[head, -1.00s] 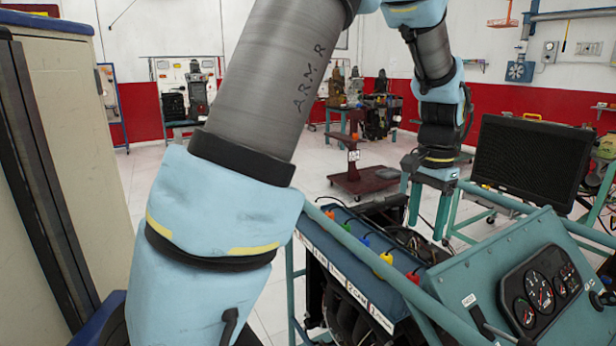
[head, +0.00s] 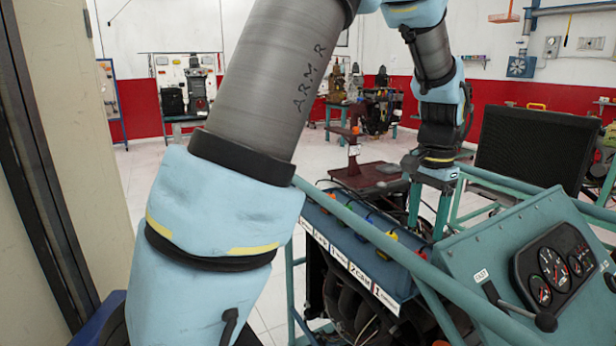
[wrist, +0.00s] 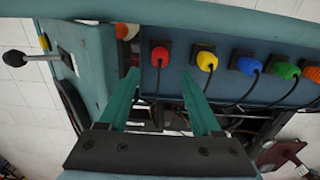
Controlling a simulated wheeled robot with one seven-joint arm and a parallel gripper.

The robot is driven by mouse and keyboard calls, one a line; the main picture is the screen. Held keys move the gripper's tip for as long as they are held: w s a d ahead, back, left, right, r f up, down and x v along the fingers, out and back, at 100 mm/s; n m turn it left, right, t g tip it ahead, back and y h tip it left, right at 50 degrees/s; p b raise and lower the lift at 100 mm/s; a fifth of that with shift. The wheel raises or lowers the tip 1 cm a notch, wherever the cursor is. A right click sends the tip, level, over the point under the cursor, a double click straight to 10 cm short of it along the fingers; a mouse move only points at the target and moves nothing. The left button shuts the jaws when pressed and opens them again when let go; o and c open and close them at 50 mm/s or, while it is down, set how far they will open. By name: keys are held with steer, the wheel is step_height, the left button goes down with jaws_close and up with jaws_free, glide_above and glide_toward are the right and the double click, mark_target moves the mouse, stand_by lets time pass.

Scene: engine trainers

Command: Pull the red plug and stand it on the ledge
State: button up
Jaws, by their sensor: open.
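The red plug (wrist: 160,57) sits in a dark square socket on the blue panel (wrist: 225,35) of the engine trainer, with a black cable hanging from it. In the wrist view it lies just beyond and between the fingertips of my gripper (wrist: 160,73). The teal fingers are apart, with nothing between them, and do not visibly touch the plug. In the head view my gripper (head: 426,234) points down at the plug row, and the red plug (head: 421,254) shows small at its near end. I cannot tell which surface is the ledge.
Yellow (wrist: 206,62), blue (wrist: 249,66), green (wrist: 286,71) and orange (wrist: 312,73) plugs sit in a row beside the red one. A teal frame rail (head: 385,240) runs along the row. A gauge panel (head: 550,270) with a black-knobbed lever (head: 545,322) stands to the right.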

mark_target(420, 253)
steer(key=shift+f, duration=0.1)
step_height(420, 253, down, 9)
steer(key=b, duration=0.6)
stand_by(1.6)
steer(key=shift+c, duration=0.2)
jaws_close()
stand_by(0.4)
steer(key=shift+r+p, duration=0.25)
steer(key=shift+p, duration=0.05)
stand_by(0.7)
steer(key=shift+r+p, duration=2.55)
steer(key=shift+r, duration=0.35)
